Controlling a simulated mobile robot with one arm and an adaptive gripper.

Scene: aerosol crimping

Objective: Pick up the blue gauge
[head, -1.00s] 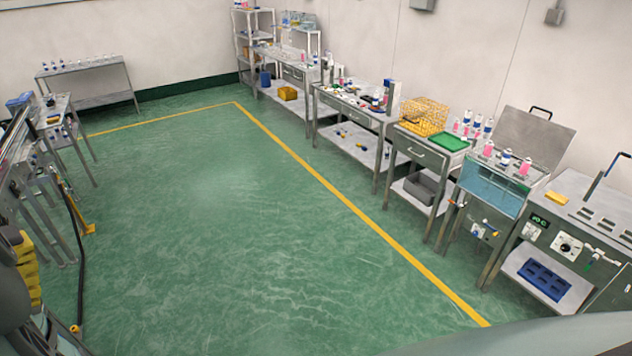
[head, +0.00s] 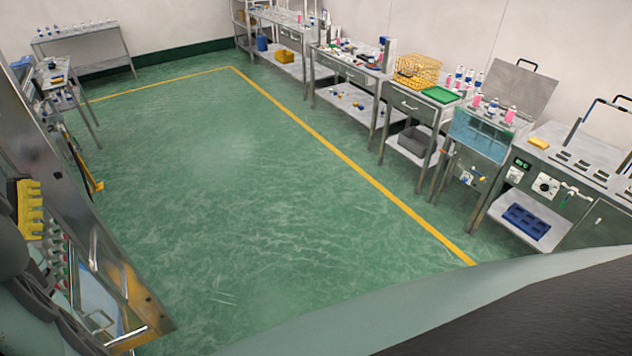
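I cannot make out a blue gauge for certain in the head view. Several small blue, yellow and dark items lie on the workbench (head: 350,66) and its lower shelf (head: 350,101) at the back right, too small to identify. My gripper is not in view. Large smooth parts of my own body cover the bottom right and lower left corners.
Along the right wall stand a yellow wire basket (head: 416,71), a green tray (head: 441,94), a water bath (head: 481,132) and a machine with a blue block (head: 526,221) on its lower shelf. A metal-framed station (head: 75,200) is close at left. The green floor (head: 220,180) between is clear.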

